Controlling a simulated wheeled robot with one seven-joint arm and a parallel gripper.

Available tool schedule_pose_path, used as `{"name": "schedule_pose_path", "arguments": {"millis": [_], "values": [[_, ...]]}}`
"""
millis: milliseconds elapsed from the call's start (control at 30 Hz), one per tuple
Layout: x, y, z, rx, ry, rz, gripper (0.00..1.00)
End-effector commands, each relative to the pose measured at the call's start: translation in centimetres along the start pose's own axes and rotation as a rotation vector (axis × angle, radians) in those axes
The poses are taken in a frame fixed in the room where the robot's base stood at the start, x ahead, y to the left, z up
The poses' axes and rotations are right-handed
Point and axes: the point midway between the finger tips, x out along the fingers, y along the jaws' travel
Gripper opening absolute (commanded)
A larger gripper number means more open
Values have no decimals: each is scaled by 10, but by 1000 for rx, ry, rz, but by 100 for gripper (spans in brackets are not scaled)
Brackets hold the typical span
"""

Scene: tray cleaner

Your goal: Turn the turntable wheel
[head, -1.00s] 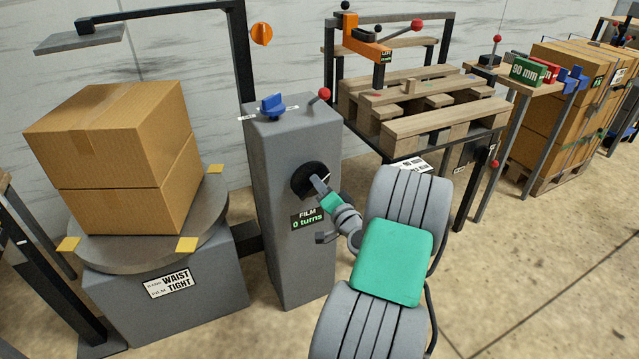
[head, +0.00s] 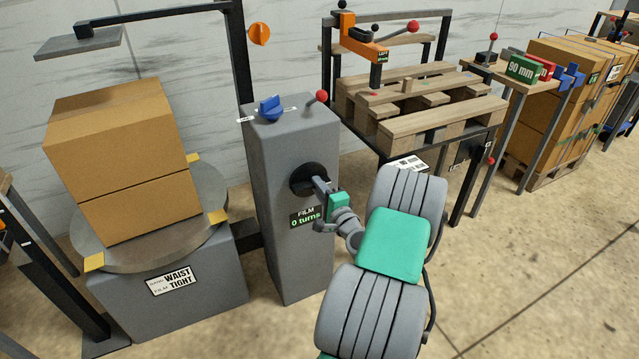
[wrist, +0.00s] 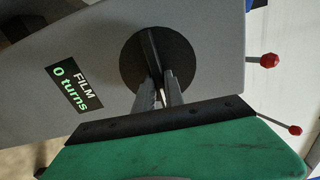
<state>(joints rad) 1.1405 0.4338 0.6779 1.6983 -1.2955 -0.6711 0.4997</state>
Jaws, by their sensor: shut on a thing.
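The turntable wheel is a black disc (head: 308,178) on the front of a grey pillar (head: 291,210). It also shows in the wrist view (wrist: 128,62), with a bar across its face. My gripper (head: 322,184) is at the disc, its fingers shut on the bar; in the wrist view the fingers (wrist: 160,92) partly hide it. A label below the disc reads "FILM 0 turns" (head: 307,218). The round grey turntable (head: 212,203) at the left carries two stacked cardboard boxes (head: 125,165) and has yellow tabs at its rim.
A blue knob (head: 270,108) and a red-tipped lever (head: 321,97) sit on top of the pillar. A black post and arm rise behind it. A pallet rack (head: 420,110) stands to the right. Bare floor (head: 500,285) lies at the lower right.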

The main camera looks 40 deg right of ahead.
Motion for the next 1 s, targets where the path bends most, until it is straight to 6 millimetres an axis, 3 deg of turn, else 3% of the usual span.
{"name": "schedule_pose_path", "arguments": {"millis": [400, 1000], "values": [[-1, 6, 4, 394, -3, 10, 0], [-1, 10, 7, 762, -2, 10, 0]]}}
